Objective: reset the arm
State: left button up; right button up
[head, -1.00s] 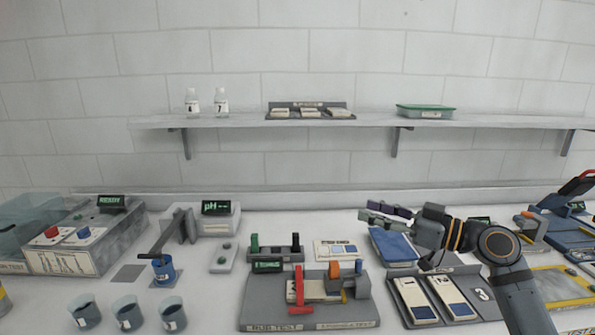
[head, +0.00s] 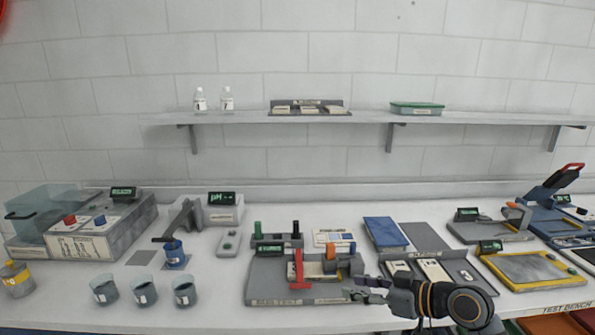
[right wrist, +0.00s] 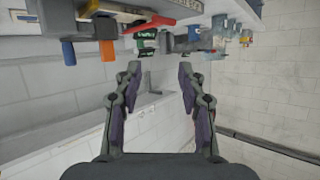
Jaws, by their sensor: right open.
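My right gripper (head: 362,289) is low at the front of the bench in the head view, in front of the grey test fixture and the flat tray, with its fingers pointing left. In the right wrist view its two fingers (right wrist: 157,85) stand apart with nothing between them. My left gripper is not in view.
The rub test fixture (head: 262,292) with a red lever (head: 299,270) is close by the right fingers. A grey tray (head: 462,273) lies behind the right gripper. Several grey cups (head: 145,291) stand front left. A shelf (head: 350,118) runs along the wall.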

jog(key=s+f+m+g+h, duration=0.1)
jog(key=s+f+m+h, duration=0.3)
jog(key=f, duration=0.6)
jog(key=s+d+f+m+g+h, duration=0.2)
jog(key=s+d+f+h, duration=0.3)
jog(key=s, duration=0.5)
jog(key=s+d+f+m+g+h, duration=0.2)
jog(key=s+d+f, duration=0.35)
jog(key=s, duration=0.45)
notch_tip(320, 180, down, 26)
jog(key=s+d+g+b, duration=0.1)
jog(key=d, duration=0.1)
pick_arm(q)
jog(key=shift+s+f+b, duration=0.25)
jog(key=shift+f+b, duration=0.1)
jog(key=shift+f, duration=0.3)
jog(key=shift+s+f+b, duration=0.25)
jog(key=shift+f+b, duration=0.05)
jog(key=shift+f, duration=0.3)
pick_arm(e)
jog(key=s+d+f+g, duration=0.1)
jog(key=s+f, duration=1.8)
jog(key=shift+s+f+m, duration=0.3)
jog(key=shift+s+f, duration=0.05)
jog(key=shift+d, duration=0.15)
